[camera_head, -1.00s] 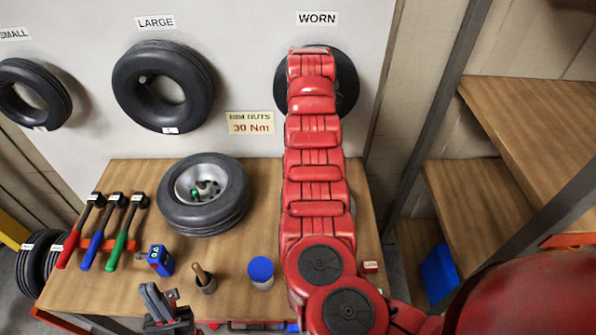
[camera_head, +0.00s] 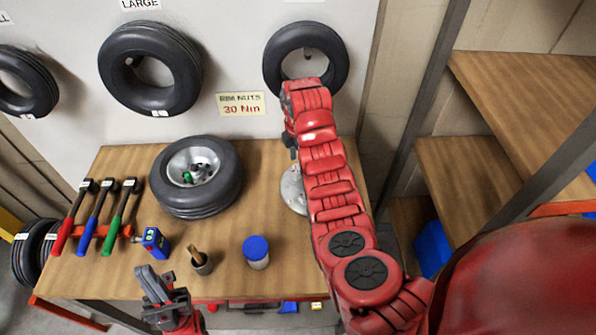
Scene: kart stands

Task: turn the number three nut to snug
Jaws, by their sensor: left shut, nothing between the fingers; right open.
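A wheel with a black tyre and silver rim (camera_head: 197,178) lies on the workbench. A green piece (camera_head: 187,177) and small dark parts show at its hub; nut numbers are too small to read. Three wrenches with red (camera_head: 66,225), blue (camera_head: 91,225) and green handles (camera_head: 116,225) lie to its left. My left gripper (camera_head: 155,282) is at the bench's front edge, shut and empty, apart from the wheel. My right gripper (camera_head: 291,145) is open, right of the wheel, above a silver disc (camera_head: 292,190); its fingers are small and partly hidden by my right arm.
A sign (camera_head: 240,104) reads "RIM NUTS 30 Nm". A blue device (camera_head: 154,242), a pot with a brush (camera_head: 201,263) and a blue-lidded jar (camera_head: 256,252) stand along the front. Tyres hang on the wall, including one behind my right arm (camera_head: 300,45). Shelves stand at right.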

